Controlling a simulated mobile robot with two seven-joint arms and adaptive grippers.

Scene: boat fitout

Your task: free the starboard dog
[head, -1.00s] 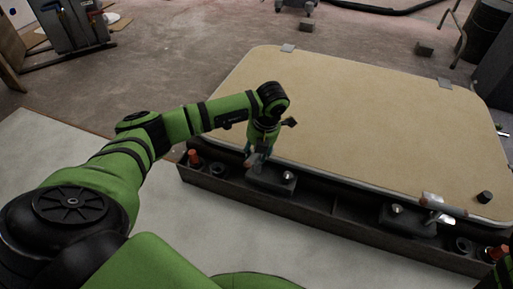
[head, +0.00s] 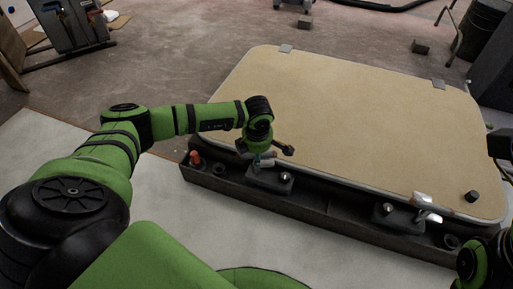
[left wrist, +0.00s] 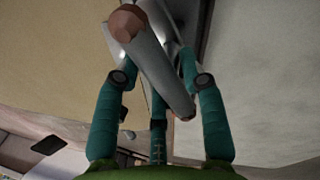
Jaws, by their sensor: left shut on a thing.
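The hatch lid (head: 350,120) is a tan panel with a pale rim, lying over a dark frame (head: 310,218). Two dogs sit along its near edge: a left dog (head: 283,178) and a right dog with a bright metal lever (head: 428,210). Which one is starboard is not marked. My left gripper (head: 262,160) is at the left dog. In the left wrist view its teal fingers (left wrist: 158,95) are shut on a silver lever (left wrist: 160,70) with a copper-coloured end. My right arm shows at the lower right, but its fingers do not.
An orange-topped peg (head: 195,158) stands in the frame's left end, beside an empty-looking round socket (head: 218,168). A black knob (head: 472,196) is on the lid's right corner. The lid's middle is clear.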

